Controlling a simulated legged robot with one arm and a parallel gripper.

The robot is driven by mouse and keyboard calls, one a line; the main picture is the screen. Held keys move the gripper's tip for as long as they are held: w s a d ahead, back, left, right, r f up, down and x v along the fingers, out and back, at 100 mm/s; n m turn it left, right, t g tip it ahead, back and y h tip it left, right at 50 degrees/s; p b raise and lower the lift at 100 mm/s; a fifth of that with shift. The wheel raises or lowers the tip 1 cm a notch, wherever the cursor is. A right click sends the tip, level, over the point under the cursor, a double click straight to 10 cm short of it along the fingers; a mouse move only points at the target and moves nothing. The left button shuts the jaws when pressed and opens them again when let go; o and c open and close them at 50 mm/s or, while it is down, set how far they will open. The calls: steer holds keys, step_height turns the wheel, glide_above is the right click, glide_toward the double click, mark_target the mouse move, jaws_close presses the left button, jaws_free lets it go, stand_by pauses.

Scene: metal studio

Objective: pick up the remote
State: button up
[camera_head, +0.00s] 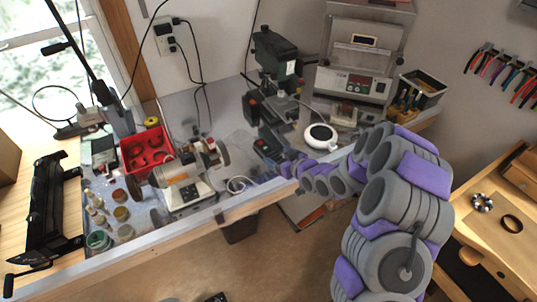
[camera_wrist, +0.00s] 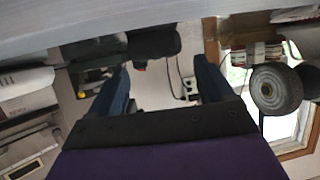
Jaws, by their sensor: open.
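A small dark object (camera_head: 216,297) with light marks lies on the floor at the bottom edge of the head view. It is partly cut off and may be the remote, but I cannot confirm it. My gripper (camera_head: 287,168) is at the bench's front edge in the head view, small and hard to make out. In the wrist view, my gripper (camera_wrist: 162,85) has its two dark blue fingers spread apart, with nothing visible between them. It is well away from the dark object. No remote is recognisable in the wrist view.
The metal bench (camera_head: 232,208) is crowded with a red bin (camera_head: 146,150), a grinder (camera_head: 185,185), a drill press (camera_head: 277,60) and a white round device (camera_head: 320,137). A wooden desk (camera_head: 490,235) stands at right. Brown floor (camera_head: 270,265) is open in front.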

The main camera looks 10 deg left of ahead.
mark_target(271, 154)
steer(key=x, duration=0.1)
steer(key=b+x, duration=0.1)
steer(key=x, duration=0.1)
steer(key=shift+a+f, duration=0.25)
steer(key=shift+f, duration=0.15)
steer(key=shift+w+a+f, duration=0.15)
steer(key=shift+w+a, duration=0.15)
steer(key=shift+w, duration=0.2)
steer(key=c, duration=1.1)
